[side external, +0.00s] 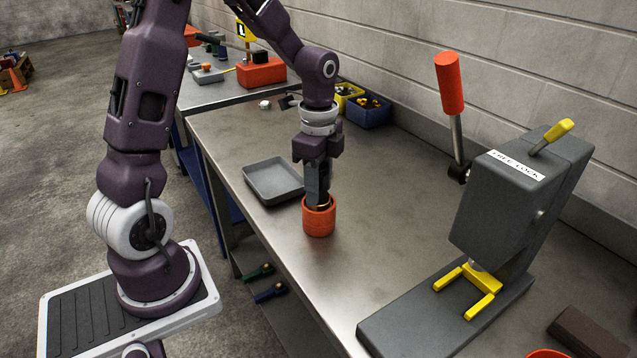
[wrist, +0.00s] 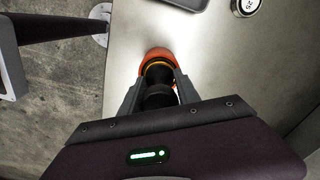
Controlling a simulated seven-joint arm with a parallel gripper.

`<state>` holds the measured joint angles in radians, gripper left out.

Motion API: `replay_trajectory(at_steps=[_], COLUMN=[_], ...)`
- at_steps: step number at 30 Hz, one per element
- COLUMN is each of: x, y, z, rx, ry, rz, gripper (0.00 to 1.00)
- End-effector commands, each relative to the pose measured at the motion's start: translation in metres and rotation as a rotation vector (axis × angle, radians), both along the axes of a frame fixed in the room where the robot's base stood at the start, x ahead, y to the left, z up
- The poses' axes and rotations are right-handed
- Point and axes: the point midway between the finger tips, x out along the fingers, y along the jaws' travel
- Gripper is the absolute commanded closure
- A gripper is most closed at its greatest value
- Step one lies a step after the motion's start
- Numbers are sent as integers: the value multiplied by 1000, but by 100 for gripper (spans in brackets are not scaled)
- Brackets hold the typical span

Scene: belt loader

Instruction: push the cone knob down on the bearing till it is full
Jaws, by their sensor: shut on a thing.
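An orange-red round cup (side external: 319,221) stands on the metal bench below my gripper (side external: 318,199). The wrist view also shows the cup (wrist: 146,58), with a yellowish ring just inside its rim. My gripper (wrist: 158,88) points down, its two fingers on either side of a dark rounded piece (wrist: 158,74), which looks like the knob. The gripper is shut on this piece at the mouth of the cup. The cup wall and the fingers hide the lower end of the piece, so I cannot tell how deep it sits. I cannot make out the bearing itself.
A grey shallow tray (side external: 274,196) lies behind and left of the cup. A grey press (side external: 513,205) with a red-handled lever (side external: 450,85) and yellow fork (side external: 465,290) stands right. Yellow and blue bins (side external: 367,113) stand by the wall. Bench between cup and press is clear.

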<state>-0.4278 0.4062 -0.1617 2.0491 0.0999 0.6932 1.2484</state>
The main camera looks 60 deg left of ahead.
Motion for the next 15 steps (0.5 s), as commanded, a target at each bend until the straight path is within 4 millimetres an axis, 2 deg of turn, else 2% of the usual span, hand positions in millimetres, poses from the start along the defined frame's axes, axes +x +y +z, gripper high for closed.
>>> replay_trajectory(at_steps=[15], x=[-1], y=[0], z=[-7], rx=[0], ry=[2], rz=[-1], gripper=[100])
